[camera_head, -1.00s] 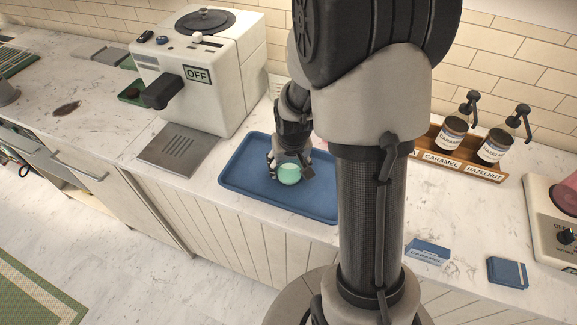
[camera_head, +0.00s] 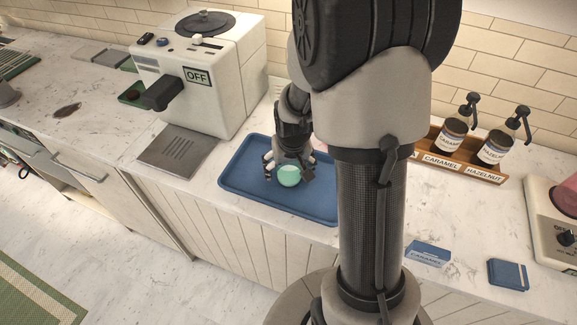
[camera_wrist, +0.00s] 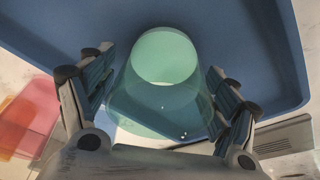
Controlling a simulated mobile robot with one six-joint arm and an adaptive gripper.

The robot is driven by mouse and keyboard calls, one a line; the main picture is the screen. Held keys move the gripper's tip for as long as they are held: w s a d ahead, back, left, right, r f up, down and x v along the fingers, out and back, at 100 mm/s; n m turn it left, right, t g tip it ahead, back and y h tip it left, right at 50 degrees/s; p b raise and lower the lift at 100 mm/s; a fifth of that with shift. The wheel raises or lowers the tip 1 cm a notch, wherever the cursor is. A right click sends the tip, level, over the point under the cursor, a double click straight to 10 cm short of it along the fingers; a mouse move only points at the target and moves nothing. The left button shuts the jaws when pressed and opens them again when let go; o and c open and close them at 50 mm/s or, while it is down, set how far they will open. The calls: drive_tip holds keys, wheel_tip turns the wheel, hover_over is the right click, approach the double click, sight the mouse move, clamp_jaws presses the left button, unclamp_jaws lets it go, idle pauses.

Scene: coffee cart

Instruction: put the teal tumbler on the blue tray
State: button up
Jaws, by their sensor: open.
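The teal tumbler (camera_head: 289,177) is on the blue tray (camera_head: 240,182), near the middle of its width. In the wrist view the translucent tumbler (camera_wrist: 163,95) is between my fingers, with the tray's blue surface (camera_wrist: 235,35) behind it. My gripper (camera_head: 290,171) is open around the tumbler, one finger on each side. In the wrist view the gripper (camera_wrist: 160,68) shows gaps between its finger pads and the tumbler wall.
A white coffee machine (camera_head: 225,95) marked OFF and its drip plate (camera_head: 178,150) stand left of the tray. A wooden rack (camera_head: 455,166) of syrup bottles is right of my arm. Blue boxes lie front right. Pink and orange translucent things (camera_wrist: 30,110) show in the wrist view.

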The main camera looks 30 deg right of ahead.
drive_tip(key=s+a+r+n+t+p, duration=0.1)
drive_tip(key=s+a+r+p, duration=0.2)
drive_tip(key=r, duration=0.7)
drive_tip(key=s+a+r+p, duration=0.1)
drive_tip(key=s+a+r, duration=0.35)
drive_tip(key=r, duration=0.55)
drive_tip(key=s+a+r+n, duration=0.1)
drive_tip(key=s+a+r, duration=0.1)
drive_tip(key=s, duration=0.4)
drive_tip(key=s+a+r+n+y, duration=0.1)
drive_tip(key=s+a+r, duration=0.2)
drive_tip(key=s, duration=0.3)
drive_tip(key=shift+s+a+r+n+t, duration=0.2)
drive_tip(key=shift+s+a+n+t, duration=0.1)
drive_tip(key=shift+s+t, duration=0.1)
drive_tip(key=shift+w, duration=0.1)
